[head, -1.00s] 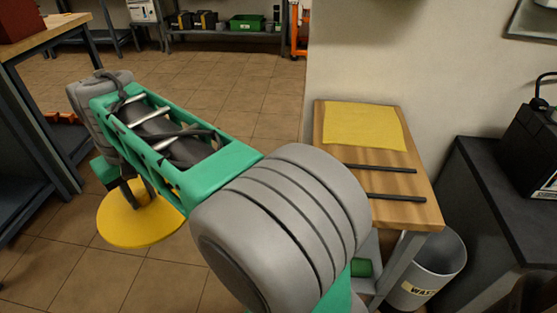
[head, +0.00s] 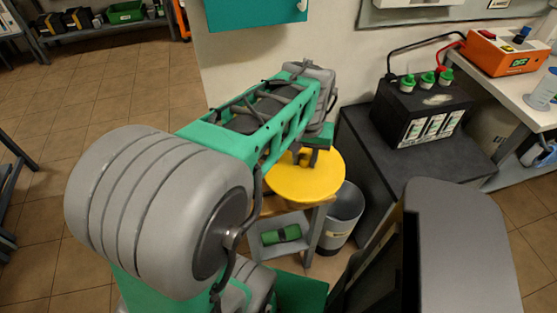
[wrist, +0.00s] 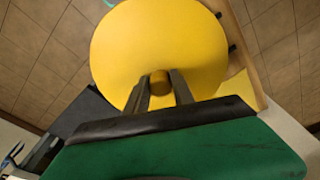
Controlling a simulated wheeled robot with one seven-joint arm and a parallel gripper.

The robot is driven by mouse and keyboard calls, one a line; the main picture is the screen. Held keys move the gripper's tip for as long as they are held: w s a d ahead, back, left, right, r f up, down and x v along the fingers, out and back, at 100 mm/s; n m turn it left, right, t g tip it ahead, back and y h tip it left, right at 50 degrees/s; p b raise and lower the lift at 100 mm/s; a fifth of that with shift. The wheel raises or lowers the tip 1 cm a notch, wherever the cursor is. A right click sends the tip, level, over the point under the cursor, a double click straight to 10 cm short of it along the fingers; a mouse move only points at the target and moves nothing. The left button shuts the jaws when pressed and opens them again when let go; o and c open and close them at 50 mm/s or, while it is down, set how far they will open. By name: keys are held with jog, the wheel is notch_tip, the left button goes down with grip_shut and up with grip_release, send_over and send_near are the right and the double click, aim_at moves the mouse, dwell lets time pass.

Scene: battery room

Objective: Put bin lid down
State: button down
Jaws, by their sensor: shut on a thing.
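The bin lid (head: 312,183) is a round yellow disc with a knob in its middle. My gripper (head: 305,157) is shut on that knob and holds the lid roughly level. In the wrist view the fingers (wrist: 160,85) stand on either side of the knob, and the lid (wrist: 150,40) fills the upper middle. The lid is over the small wooden-topped table (wrist: 256,55) and hides most of its top in the head view. A corner of a yellow mat (wrist: 238,89) shows beside the lid in the wrist view. The gap beneath the lid cannot be judged.
An open grey waste bin (head: 344,222) stands right of the table. A green roll (head: 281,234) lies on the table's lower shelf. A dark cabinet (head: 365,150) bears a black battery (head: 420,115) with cables. The wall is close behind; tiled floor (head: 110,95) is clear at left.

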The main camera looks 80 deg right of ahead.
aim_at(318, 171)
jog(key=shift+m, duration=0.7)
jog(key=s, duration=0.3)
jog(key=s+a+r+p, duration=0.1)
jog(key=shift+s+a+r, duration=0.1)
jog(key=shift+s, duration=0.1)
jog(key=shift+w+f, duration=0.2)
jog(key=shift+f, duration=0.05)
jog(key=w+d+f, duration=0.1)
jog(key=w, duration=0.1)
jog(key=w+d+f, duration=0.1)
jog(key=w, duration=0.2)
jog(key=w+d+f, duration=0.2)
jog(key=w, duration=0.1)
jog(key=shift+f+p, duration=0.1)
jog(key=shift+p, duration=0.25)
jog(key=w+f, duration=0.1)
jog(key=w+d+f, duration=0.1)
jog(key=f, duration=0.1)
jog(key=w+f, duration=0.1)
jog(key=f, duration=0.1)
jog(key=shift+w+d, duration=0.25)
jog(key=shift+d, duration=0.15)
jog(key=f, duration=0.2)
jog(key=shift+w+f, duration=0.2)
jog(key=shift+f, duration=0.2)
jog(key=shift+d+f, duration=0.1)
jog(key=shift+f, duration=0.25)
jog(key=shift+f, duration=0.1)
